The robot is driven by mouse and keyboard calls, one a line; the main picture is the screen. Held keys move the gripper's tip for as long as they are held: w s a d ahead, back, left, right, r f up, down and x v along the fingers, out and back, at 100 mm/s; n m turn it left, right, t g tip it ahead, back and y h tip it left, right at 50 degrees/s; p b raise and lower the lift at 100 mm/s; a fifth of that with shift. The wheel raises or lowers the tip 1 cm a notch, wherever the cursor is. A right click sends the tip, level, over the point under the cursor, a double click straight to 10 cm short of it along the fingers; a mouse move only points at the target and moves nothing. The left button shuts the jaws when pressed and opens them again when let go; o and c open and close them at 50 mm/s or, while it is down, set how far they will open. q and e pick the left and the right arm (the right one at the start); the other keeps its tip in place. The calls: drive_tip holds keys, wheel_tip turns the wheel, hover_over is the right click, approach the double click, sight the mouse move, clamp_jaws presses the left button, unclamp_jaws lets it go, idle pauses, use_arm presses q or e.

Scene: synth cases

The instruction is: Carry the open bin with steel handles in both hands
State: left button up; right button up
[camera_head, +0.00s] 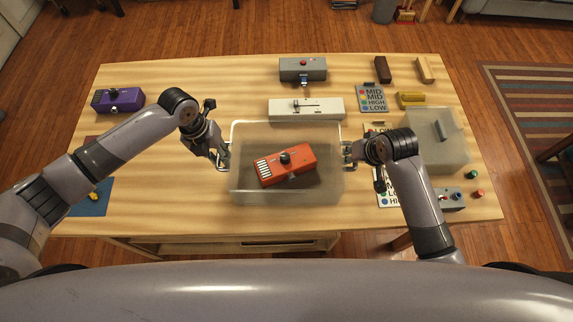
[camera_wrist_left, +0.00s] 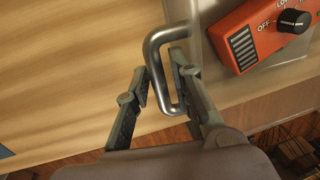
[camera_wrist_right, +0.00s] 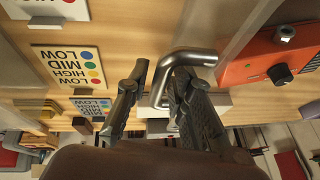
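The open bin (camera_head: 325,195) is clear and translucent, with a steel handle at each end. It appears to rest on the table, with an orange-red box with a black knob (camera_head: 285,166) inside. My left gripper (camera_head: 222,158) is at the left handle; in the left wrist view its fingers (camera_wrist_left: 160,72) are apart on either side of the steel handle (camera_wrist_left: 152,62). My right gripper (camera_head: 350,152) is at the right handle; in the right wrist view its fingers (camera_wrist_right: 160,78) stand apart around the steel handle (camera_wrist_right: 190,58), with a gap on the outer side.
The wooden table (camera_head: 180,210) also holds a purple box (camera_head: 118,100), a grey box (camera_head: 303,69), a white box (camera_head: 306,108) and label cards (camera_head: 372,97). Table between the purple box and the bin is mostly bare.

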use_arm(q)
drive_tip(key=shift+c, duration=0.2)
use_arm(e)
drive_tip(key=shift+c, duration=0.2)
use_arm(q)
clamp_jaws()
use_arm(e)
clamp_jaws()
